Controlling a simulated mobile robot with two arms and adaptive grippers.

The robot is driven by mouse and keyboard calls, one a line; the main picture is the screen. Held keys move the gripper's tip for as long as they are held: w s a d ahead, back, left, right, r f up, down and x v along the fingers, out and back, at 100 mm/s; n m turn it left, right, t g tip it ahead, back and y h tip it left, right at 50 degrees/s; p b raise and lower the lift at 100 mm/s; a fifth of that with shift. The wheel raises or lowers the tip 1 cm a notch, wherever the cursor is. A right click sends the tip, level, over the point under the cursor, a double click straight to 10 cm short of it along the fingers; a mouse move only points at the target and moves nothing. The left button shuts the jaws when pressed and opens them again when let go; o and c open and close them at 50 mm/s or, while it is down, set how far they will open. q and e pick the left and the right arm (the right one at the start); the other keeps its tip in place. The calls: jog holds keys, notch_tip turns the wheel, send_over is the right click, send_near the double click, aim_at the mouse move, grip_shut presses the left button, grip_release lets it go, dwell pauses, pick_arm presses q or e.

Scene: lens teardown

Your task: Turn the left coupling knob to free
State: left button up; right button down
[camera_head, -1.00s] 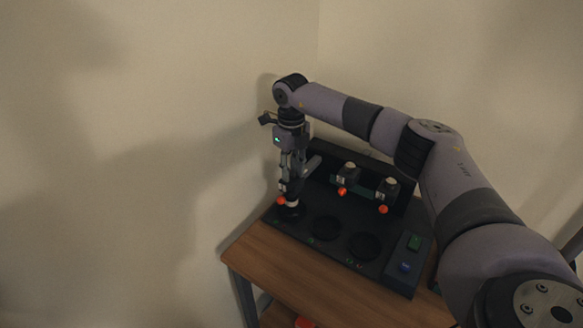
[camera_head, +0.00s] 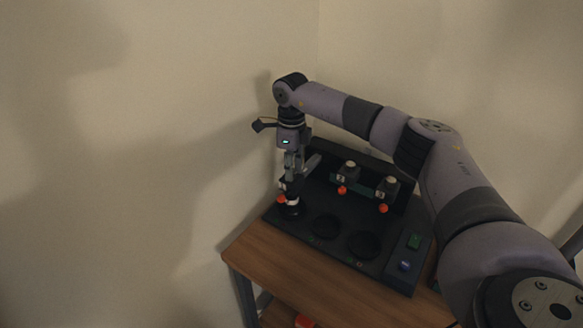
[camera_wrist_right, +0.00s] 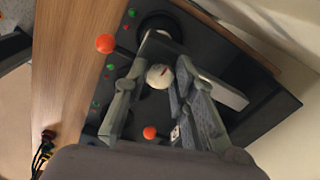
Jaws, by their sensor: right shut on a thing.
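The left coupling knob is a cream-topped knob (camera_wrist_right: 160,76), between the fingers of my right gripper (camera_wrist_right: 166,68) in the wrist view. In the head view, my right gripper (camera_head: 290,188) points down at the left end of the dark fixture (camera_head: 303,238), shut on the knob, which it mostly hides. An orange ball (camera_head: 281,199) shows beside the fingertips; an orange ball also shows in the wrist view (camera_wrist_right: 105,43). The knob's exact turn angle cannot be read. My left gripper is not in view.
Two similar cream-topped units, a middle one (camera_head: 347,172) and a right one (camera_head: 388,187), stand behind round recesses (camera_head: 326,227). A green button (camera_head: 414,242) and a blue button (camera_head: 404,266) are at the right. The wooden table (camera_head: 300,283) has bare room in front. Walls stand close behind.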

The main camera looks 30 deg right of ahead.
jog(key=c, duration=1.3)
grip_release()
jog(key=shift+c, duration=0.2)
notch_tip(320, 180, up, 12)
